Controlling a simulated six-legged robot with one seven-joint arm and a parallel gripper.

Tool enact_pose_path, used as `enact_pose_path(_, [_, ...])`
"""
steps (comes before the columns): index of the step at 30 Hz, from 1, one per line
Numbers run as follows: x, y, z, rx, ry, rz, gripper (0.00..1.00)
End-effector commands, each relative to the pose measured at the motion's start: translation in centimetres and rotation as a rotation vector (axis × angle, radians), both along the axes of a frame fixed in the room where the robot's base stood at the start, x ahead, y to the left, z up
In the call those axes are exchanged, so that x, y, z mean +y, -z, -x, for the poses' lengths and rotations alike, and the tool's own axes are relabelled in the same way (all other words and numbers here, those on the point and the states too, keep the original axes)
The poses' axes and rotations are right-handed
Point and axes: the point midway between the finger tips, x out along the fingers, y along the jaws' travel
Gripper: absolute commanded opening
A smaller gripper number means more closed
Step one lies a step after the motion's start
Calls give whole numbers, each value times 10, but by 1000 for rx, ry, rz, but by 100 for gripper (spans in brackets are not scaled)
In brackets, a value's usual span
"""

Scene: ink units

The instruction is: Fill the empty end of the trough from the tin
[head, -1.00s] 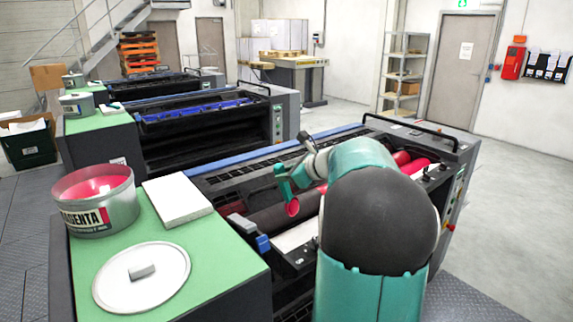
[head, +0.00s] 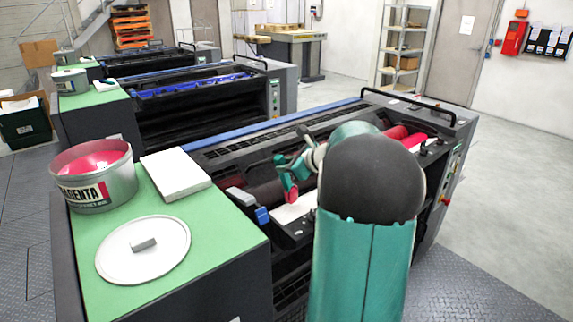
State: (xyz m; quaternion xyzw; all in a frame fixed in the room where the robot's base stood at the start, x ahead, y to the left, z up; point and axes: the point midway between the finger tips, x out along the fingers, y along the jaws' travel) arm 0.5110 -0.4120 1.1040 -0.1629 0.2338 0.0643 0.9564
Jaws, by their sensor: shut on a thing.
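The open magenta tin (head: 112,194), full of pink-red ink, stands on the green-topped cabinet (head: 210,228) at the left. The trough (head: 262,194) runs across the near press; its left end looks dark and its right end shows magenta ink (head: 398,133). My gripper (head: 288,186), teal with red on its lower end, is over the left part of the trough. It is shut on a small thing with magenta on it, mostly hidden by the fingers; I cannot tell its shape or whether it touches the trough. My arm hides the middle of the trough.
A round pale lid (head: 142,252) with a small grey block on it lies in front of the tin. A white pad (head: 176,174) lies behind the lid. A black rail (head: 410,100) rises at the press's far right. Two more presses stand behind. Grey floor at the right is clear.

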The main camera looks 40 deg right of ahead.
Motion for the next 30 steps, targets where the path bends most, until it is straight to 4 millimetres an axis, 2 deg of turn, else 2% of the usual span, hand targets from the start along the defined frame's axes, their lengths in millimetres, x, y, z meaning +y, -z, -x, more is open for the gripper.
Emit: enact_pose_path(30, [0, 13, 0, 0, 0, -1, 1])
